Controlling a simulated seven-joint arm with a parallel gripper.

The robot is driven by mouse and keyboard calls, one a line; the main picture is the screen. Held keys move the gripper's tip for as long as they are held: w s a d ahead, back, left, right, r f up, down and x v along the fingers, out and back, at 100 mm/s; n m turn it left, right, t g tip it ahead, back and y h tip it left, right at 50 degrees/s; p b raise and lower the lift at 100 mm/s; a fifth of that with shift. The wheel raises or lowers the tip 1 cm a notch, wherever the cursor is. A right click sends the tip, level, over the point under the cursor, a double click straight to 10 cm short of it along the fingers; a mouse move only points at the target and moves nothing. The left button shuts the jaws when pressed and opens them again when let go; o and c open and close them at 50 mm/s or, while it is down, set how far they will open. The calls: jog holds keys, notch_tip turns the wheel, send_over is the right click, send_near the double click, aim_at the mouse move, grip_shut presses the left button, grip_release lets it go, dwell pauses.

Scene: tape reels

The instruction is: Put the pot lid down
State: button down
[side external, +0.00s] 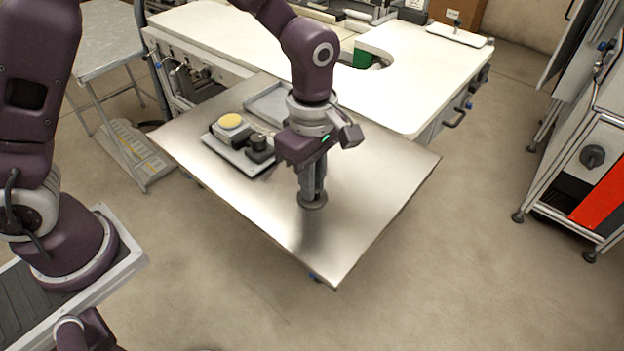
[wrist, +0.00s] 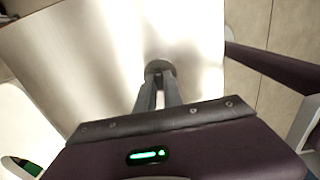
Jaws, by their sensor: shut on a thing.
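The pot lid (side external: 313,202) is a small dark grey disc below my gripper (side external: 312,188), over the bare front part of the metal table. My gripper points down and its fingers are shut on the middle of the lid, hiding any knob. In the wrist view, the lid (wrist: 154,66) shows round and grey beyond the fingertips of my gripper (wrist: 160,84). I cannot tell whether the lid touches the table or hangs just above it.
The metal table (side external: 360,215) is clear around the lid. A tray (side external: 218,145) with a yellow round thing (side external: 231,121) and a dark knobbed thing (side external: 259,146) sits to the left. An apparently empty tray (side external: 265,103) lies behind. A white worktop (side external: 420,90) adjoins the back.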

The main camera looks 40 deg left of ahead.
jog(key=c, duration=1.5)
grip_release()
notch_tip(320, 180, up, 12)
jog(key=s+a+r+m+t, duration=0.3)
jog(key=s+a+r+m, duration=0.4)
jog(key=s+a+m, duration=0.25)
jog(key=s+a+m+t, duration=0.1)
jog(key=s+m, duration=0.1)
jog(key=s, duration=0.1)
jog(key=s+a+f+m, duration=0.1)
jog(key=s+m, duration=0.2)
jog(key=s+a+m+t, duration=0.1)
jog(key=s+m, duration=0.2)
jog(key=shift+s+a+f+m+t, duration=0.2)
jog(key=shift+f+m+t, duration=0.1)
jog(key=shift+f, duration=0.1)
